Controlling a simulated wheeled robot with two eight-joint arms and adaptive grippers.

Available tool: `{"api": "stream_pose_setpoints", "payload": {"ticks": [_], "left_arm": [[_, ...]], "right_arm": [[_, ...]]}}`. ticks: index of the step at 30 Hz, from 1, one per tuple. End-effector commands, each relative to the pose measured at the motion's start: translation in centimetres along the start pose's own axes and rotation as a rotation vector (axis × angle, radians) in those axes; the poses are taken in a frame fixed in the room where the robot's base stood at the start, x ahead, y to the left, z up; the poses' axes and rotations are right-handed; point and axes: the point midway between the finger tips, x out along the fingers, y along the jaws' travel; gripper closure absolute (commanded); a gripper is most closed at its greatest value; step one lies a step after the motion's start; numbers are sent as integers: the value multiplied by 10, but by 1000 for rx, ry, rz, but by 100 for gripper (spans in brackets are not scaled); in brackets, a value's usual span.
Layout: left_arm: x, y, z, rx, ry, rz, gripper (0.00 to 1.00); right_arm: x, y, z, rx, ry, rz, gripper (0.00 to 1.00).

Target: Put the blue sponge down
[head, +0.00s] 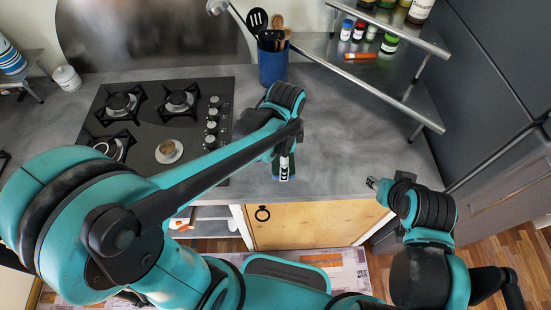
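The blue sponge (291,164) shows as small dark blue patches around the fingers of my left gripper (284,168). The gripper points down over the front part of the grey counter (335,145), near its front edge. It appears shut on the sponge, most of which is hidden by the fingers. I cannot tell whether the sponge touches the counter. My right gripper (372,183) is at the right, by the counter's front edge and apart from the sponge. Its fingers are too small to judge their opening.
A blue utensil holder (272,64) stands at the back. A metal shelf (385,80) with jars is at the back right. The counter between the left gripper and shelf is clear.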

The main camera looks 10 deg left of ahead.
Motion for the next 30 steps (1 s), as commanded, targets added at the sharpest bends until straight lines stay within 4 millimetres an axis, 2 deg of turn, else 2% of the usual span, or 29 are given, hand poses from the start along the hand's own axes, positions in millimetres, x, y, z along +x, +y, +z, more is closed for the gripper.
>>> {"api": "stream_pose_setpoints", "payload": {"ticks": [1,3,10,15,22,30], "left_arm": [[12,-12,6,-7,0,0,47],[22,-27,14,-6,0,0,47],[42,-58,29,-1,0,0,47],[49,-62,31,1,0,0,47],[83,-62,31,1,0,0,47],[83,-61,31,1,0,0,47]], "right_arm": [[6,0,4,0,0,0,60],[10,0,7,0,0,0,60],[17,0,12,0,0,0,60],[20,0,14,0,0,0,60],[31,0,22,0,0,0,60],[30,0,22,0,0,0,60]]}}
